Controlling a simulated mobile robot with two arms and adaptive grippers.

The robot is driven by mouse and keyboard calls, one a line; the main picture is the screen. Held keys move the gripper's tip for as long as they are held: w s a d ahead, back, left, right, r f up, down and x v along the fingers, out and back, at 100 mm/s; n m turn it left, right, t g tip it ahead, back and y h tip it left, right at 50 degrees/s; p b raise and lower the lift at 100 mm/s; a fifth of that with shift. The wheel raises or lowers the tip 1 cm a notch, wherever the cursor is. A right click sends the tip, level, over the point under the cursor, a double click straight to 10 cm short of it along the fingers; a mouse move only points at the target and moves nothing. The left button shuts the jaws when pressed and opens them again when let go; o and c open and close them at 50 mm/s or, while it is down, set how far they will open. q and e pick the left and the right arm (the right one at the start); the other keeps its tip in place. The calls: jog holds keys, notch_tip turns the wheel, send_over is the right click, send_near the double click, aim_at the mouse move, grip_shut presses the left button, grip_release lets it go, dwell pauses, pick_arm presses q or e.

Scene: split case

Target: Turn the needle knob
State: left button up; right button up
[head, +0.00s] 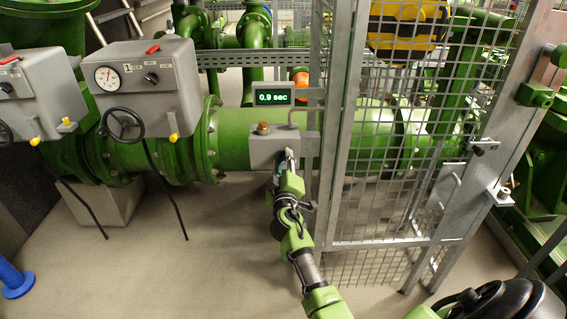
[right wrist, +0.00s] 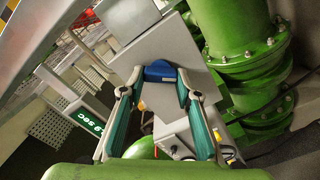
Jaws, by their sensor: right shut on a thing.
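A grey box (head: 276,150) sits at the front of the green pipe, left of the mesh gate. My right gripper (head: 287,156) is at the front face of this box. In the right wrist view, a blue knob (right wrist: 160,71) on the grey box face (right wrist: 158,50) sits between the two fingertips. My right gripper (right wrist: 160,79) is shut on the blue knob. In the head view the gripper hides the knob, and its turn angle cannot be told. My left gripper is not in view.
A display (head: 273,97) above the box reads "0.9 sec". A mesh gate (head: 385,140) stands close to the right of my arm. A grey gauge box (head: 150,80) with a black handwheel (head: 122,124) stands left. The floor (head: 225,260) left of my arm is clear.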

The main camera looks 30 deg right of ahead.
jog(key=n, duration=0.3)
jog(key=shift+n, duration=2.2)
jog(key=shift+d, duration=0.1)
jog(key=o, duration=1.1)
jog(key=shift+w+f, duration=0.1)
jog(key=shift+f, duration=0.05)
jog(key=v, duration=1.2)
